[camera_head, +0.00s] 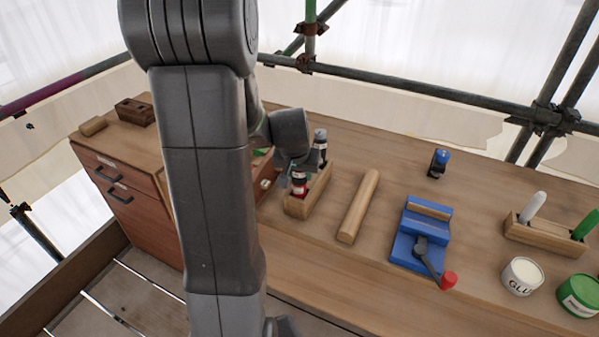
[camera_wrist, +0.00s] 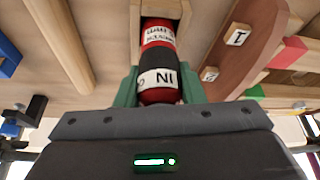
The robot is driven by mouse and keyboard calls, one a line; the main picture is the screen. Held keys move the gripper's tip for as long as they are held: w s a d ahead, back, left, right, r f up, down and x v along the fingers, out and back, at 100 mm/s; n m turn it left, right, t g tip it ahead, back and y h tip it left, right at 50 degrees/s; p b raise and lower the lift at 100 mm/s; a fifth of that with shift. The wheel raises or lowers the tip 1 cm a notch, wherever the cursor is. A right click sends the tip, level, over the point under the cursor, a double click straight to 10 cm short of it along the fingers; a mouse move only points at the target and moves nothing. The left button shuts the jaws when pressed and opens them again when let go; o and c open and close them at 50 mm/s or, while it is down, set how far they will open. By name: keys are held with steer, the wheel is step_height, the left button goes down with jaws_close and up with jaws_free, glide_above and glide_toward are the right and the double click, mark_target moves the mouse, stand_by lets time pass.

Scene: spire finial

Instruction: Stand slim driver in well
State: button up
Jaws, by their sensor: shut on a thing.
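My gripper (camera_head: 297,176) is shut on a red and black driver handle (camera_wrist: 158,62) with white lettered bands, and its green fingers lie on both sides of it. In the head view the red part of this handle (camera_head: 299,187) shows just below the gripper, at the near part of a narrow wooden rack (camera_head: 312,201). The rack also shows behind the handle in the wrist view (camera_wrist: 184,14). The driver's lower end is hidden, so I cannot tell whether it is inside a well. A black-topped item (camera_head: 320,140) with a pale band stands at the rack's far end.
A wooden rod (camera_head: 358,206) lies right of the rack. Further right are a blue vise (camera_head: 420,233), a small blue-topped item (camera_head: 438,162), a rack with white and green sticks (camera_head: 540,237), and glue (camera_head: 522,276) and green (camera_head: 580,295) tins.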

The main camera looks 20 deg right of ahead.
steer(key=shift+f, duration=0.1)
steer(key=o, duration=1.2)
steer(key=v, duration=1.2)
